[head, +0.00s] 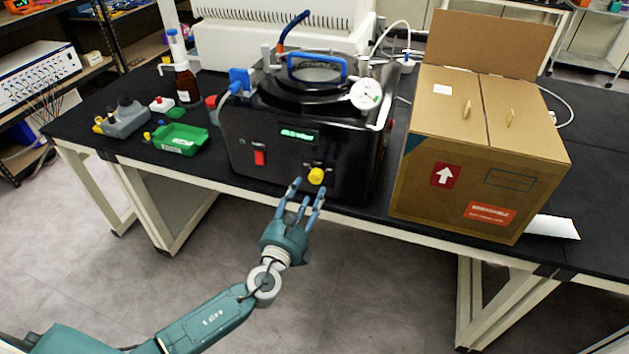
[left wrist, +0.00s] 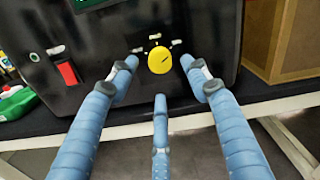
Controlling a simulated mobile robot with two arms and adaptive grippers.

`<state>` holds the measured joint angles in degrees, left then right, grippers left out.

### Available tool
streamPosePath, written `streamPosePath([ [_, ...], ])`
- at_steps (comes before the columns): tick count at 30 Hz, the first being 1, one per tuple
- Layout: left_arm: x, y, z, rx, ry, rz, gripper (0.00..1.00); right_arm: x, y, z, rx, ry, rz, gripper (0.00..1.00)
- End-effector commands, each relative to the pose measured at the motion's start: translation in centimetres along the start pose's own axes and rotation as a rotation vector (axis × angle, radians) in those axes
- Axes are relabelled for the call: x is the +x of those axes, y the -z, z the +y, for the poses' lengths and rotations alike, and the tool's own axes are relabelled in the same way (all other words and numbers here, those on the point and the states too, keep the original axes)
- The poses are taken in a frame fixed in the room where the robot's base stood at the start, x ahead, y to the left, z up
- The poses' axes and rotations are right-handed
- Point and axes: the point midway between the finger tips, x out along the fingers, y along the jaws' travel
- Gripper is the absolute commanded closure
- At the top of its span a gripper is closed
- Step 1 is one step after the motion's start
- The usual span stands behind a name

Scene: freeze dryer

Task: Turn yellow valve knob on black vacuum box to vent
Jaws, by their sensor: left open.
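The black vacuum box (head: 345,150) stands on the black table, with a round lid, a blue handle and a white dial gauge on top. The yellow valve knob (head: 316,176) is low on its front face, right of a red switch. The knob also shows in the left wrist view (left wrist: 161,60), with a dark slanted mark on its face and small pale labels around it. My left gripper (head: 303,190) is open and empty just in front of the knob, its blue fingers spread around and short of it. No contact shows. My right gripper is not in view.
A cardboard box (head: 408,195) stands to the right of the vacuum box. A green tray (head: 203,136), a grey block (head: 125,118) and a brown bottle (head: 186,84) are on the left. The table's front edge runs just below the knob.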

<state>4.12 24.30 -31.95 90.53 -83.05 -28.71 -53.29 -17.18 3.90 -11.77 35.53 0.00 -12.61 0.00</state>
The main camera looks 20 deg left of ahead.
Motion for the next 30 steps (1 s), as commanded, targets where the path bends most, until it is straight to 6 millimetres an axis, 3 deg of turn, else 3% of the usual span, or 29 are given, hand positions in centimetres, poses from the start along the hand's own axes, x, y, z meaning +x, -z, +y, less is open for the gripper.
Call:
streamPosePath([
  [3, 2.3, -0.1, 0.0, 0.0, 0.0, -0.001, 0.52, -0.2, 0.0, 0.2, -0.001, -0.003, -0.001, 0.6],
  [9, 4.7, 0.0, 0.0, -0.001, 0.0, 0.001, 0.52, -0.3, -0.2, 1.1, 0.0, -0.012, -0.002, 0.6],
  [20, 5.4, 0.1, 0.0, -0.002, 0.0, 0.002, 0.52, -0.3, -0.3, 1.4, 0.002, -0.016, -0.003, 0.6],
  [22, 5.4, 0.1, 0.0, -0.002, 0.0, 0.002, 0.6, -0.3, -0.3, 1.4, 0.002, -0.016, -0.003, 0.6],
  [27, 5.3, 0.1, 0.0, -0.002, 0.0, 0.002, 0.94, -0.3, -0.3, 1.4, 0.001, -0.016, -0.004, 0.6],
  [30, 5.3, 0.2, 0.0, -0.002, 0.0, 0.003, 0.97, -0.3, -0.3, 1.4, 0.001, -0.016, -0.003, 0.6],
])
